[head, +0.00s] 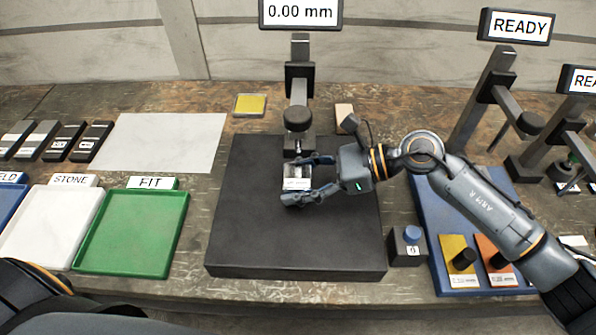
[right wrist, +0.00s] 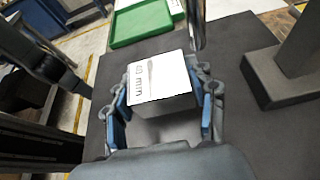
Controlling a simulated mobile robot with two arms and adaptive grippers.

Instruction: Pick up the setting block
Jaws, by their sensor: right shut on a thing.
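In the right wrist view the blue finger pads (right wrist: 160,98) flank the block. The block is over the dark base plate (head: 300,245), close to the gauge stand's probe (head: 298,146). I cannot tell whether it touches the plate. My left gripper is not in view.
The gauge stand (head: 300,85) rises behind the block, its display (head: 300,12) reading 0.00 mm. A blue-topped button box (head: 407,246) stands right of the plate. A green FIT tray (head: 133,234) lies to the left. More stands (head: 488,100) are at the right.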

